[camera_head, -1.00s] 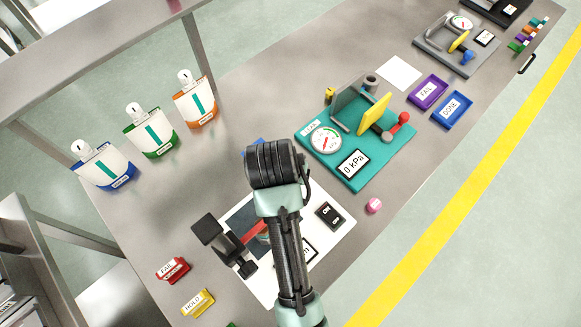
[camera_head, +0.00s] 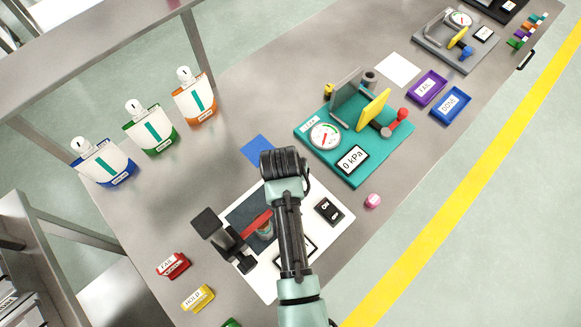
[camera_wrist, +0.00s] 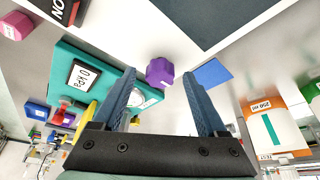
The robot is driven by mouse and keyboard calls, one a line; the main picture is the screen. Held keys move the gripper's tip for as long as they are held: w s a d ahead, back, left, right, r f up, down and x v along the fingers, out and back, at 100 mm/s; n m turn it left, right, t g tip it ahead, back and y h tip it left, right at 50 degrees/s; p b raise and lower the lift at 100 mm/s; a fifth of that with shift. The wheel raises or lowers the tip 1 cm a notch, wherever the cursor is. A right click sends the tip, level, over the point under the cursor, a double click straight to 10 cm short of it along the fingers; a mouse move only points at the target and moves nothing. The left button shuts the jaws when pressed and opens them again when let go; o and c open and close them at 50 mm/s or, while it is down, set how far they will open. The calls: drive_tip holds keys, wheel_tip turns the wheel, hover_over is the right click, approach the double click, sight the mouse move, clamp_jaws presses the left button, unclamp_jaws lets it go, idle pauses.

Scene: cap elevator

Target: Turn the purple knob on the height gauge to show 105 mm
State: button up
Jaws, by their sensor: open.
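The height gauge stands on a white base plate (camera_head: 262,292) with a dark pad (camera_head: 243,212), a dark column (camera_head: 222,240) and a red arm (camera_head: 257,221). My arm covers part of its display (camera_head: 308,241), so I cannot read the value. The purple knob (camera_wrist: 160,68) shows in the wrist view, beyond and between the tips of my gripper (camera_wrist: 159,78). My gripper's blue fingers are spread apart with nothing held. Whether they touch the knob is unclear. In the head view, the knob and fingertips are hidden by my arm.
A teal fixture (camera_head: 345,176) with a dial and a 0 kPa display stands just beyond the gauge. A pink object (camera_head: 372,201) lies by the table edge. A blue sheet (camera_head: 257,150) lies flat. Red (camera_head: 173,265) and yellow (camera_head: 197,299) labelled holders sit front left.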

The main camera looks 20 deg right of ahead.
clamp_jaws()
drive_tip(key=shift+r+n+p, duration=0.1)
drive_tip(key=shift+n+p, duration=0.2)
drive_tip(key=shift+n, duration=0.1)
drive_tip(key=n+y+p, duration=0.1)
drive_tip(key=n, duration=0.2)
drive_tip(key=shift+s+d, duration=0.1)
drive_tip(key=shift+d, duration=0.05)
drive_tip(key=n+y, duration=0.1)
drive_tip(key=n, duration=0.2)
drive_tip(key=shift+d+n+t+y, duration=0.15)
drive_tip(key=shift+n+t+y, duration=0.15)
drive_tip(key=shift+t+y, duration=0.1)
drive_tip(key=n+y, duration=0.1)
drive_tip(key=n, duration=0.1)
drive_tip(key=n+b, duration=0.1)
drive_tip(key=n, duration=0.1)
drive_tip(key=shift+d+n+y, duration=0.15)
drive_tip(key=shift+n+y, duration=0.15)
drive_tip(key=shift+y, duration=0.1)
drive_tip(key=shift+n+g+y+b, duration=0.7)
drive_tip(key=shift+n+b, duration=0.25)
drive_tip(key=shift+n, duration=1.05)
